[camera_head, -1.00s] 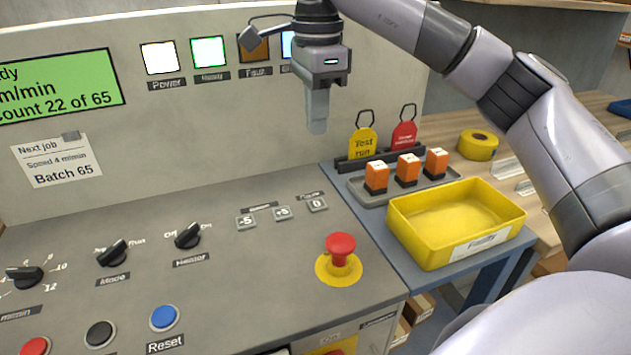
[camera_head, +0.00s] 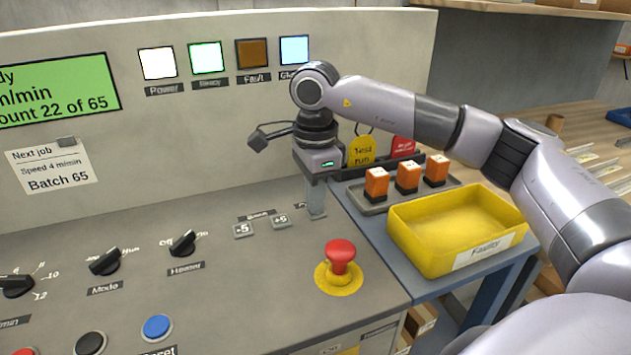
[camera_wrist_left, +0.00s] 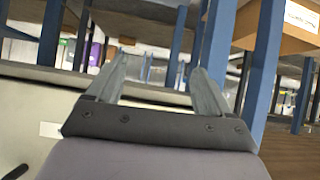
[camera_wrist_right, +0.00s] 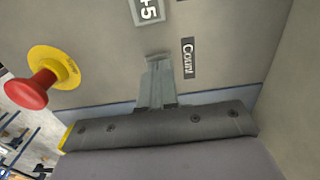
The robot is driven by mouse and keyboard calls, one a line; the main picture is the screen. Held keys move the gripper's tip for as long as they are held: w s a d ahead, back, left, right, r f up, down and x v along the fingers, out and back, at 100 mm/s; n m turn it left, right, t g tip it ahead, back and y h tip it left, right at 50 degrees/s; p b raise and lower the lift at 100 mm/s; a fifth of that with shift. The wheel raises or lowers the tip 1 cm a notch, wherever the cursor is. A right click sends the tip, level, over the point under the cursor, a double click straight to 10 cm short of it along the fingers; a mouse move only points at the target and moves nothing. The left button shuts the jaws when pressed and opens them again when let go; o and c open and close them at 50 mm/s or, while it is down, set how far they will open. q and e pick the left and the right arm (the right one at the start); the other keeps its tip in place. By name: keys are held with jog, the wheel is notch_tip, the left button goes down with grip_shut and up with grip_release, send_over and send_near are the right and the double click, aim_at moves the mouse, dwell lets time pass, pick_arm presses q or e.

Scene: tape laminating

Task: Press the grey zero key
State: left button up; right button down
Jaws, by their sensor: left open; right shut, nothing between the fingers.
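My right gripper (camera_head: 316,212) is shut and empty, pointing down at the console at the right end of the row of small grey keys. The grey zero key is hidden behind its fingertips in the head view. In the right wrist view the shut fingertips (camera_wrist_right: 157,62) are beside the "Count" label (camera_wrist_right: 187,57) and cover that spot; I cannot tell whether they touch the key. The +5 key (camera_head: 281,220) is just left of the fingers, with the -5 key (camera_head: 242,230) further left. My left gripper (camera_wrist_left: 160,75) is open and empty, away from the keys.
A red emergency button (camera_head: 340,255) on a yellow base stands in front of the right gripper. A yellow bin (camera_head: 425,255) and a grey tray (camera_head: 370,202) with orange-topped parts are to the right. Black knobs (camera_head: 185,242) and a blue button (camera_head: 157,326) are to the left.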

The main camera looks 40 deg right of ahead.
jog(key=shift+f, duration=0.1)
jog(key=shift+f+b, duration=0.5)
jog(key=shift+f, duration=0.35)
pick_arm(q)
jog(key=shift+f, duration=0.4)
pick_arm(e)
jog(key=shift+s+f, duration=0.15)
pick_arm(q)
jog(key=shift+r, duration=0.15)
pick_arm(e)
jog(key=shift+a+r+p, duration=0.1)
jog(key=shift+r+p, duration=0.25)
jog(key=shift+r, duration=0.05)
notch_tip(320, 180, up, 4)
jog(key=p, duration=0.3)
pick_arm(q)
jog(key=shift+s+d+r, duration=0.1)
jog(key=shift+s+r, duration=0.1)
jog(key=shift+r, duration=0.9)
pick_arm(e)
notch_tip(320, 180, up, 10)
jog(key=shift+r, duration=0.2)
pick_arm(q)
jog(key=shift+d, duration=0.1)
